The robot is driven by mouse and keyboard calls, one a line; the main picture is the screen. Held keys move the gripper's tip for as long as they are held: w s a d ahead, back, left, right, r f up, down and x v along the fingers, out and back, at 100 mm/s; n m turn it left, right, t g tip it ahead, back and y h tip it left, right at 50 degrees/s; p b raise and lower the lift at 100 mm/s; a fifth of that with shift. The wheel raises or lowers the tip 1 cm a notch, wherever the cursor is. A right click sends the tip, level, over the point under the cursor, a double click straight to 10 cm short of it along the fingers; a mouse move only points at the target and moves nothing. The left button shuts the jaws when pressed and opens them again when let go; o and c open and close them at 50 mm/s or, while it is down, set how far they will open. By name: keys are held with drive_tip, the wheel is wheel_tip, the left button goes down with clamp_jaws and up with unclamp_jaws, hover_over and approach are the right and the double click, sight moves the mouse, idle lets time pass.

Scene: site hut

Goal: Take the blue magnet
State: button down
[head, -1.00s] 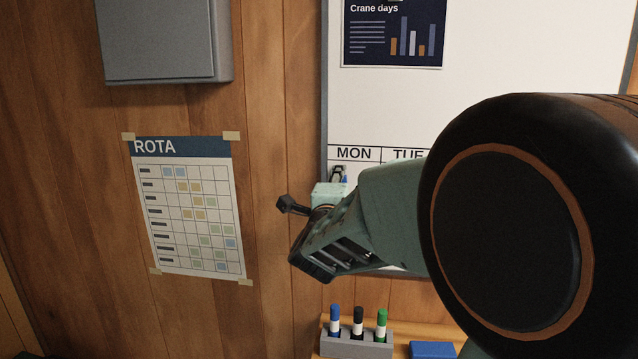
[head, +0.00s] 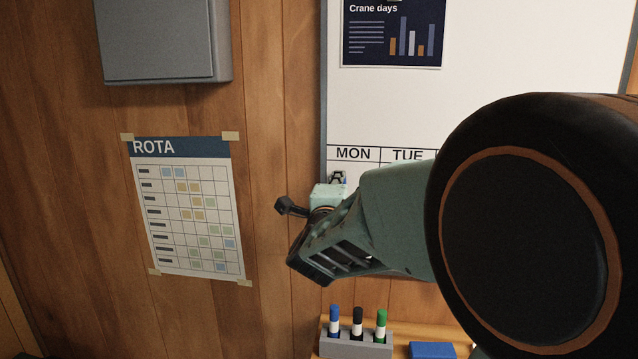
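My gripper (head: 338,177) is at the lower left of the whiteboard (head: 480,105), just below the MON heading. It is seen from behind, small and mostly hidden by its own pale green body. A small patch of blue (head: 344,181) shows at the fingers; it may be the blue magnet, but most of it is hidden. I cannot tell whether the fingers are around it, touching it or only in front of it, nor how far apart they are.
A ledge below holds a grey holder (head: 356,345) with blue, black and green markers, and a blue block (head: 432,350). A ROTA sheet (head: 188,208) is taped to the wood wall at left, under a grey box (head: 155,40). My arm hides the board's lower right.

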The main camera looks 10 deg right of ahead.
drive_tip(key=shift+b+v, duration=0.45)
drive_tip(key=shift+v, duration=1.5)
drive_tip(key=shift+s+r, duration=0.1)
drive_tip(key=shift+r, duration=0.05)
drive_tip(key=shift+s+a+r+p, duration=0.3)
drive_tip(key=shift+s+r, duration=0.2)
drive_tip(key=shift+s, duration=0.3)
drive_tip(key=shift+s+a+r+p, duration=0.15)
drive_tip(key=shift+s+r+p, duration=0.3)
drive_tip(key=shift+s, duration=0.3)
drive_tip(key=shift+s+a+r+p, duration=0.3)
drive_tip(key=shift+s+r, duration=0.25)
drive_tip(key=shift+s, duration=0.25)
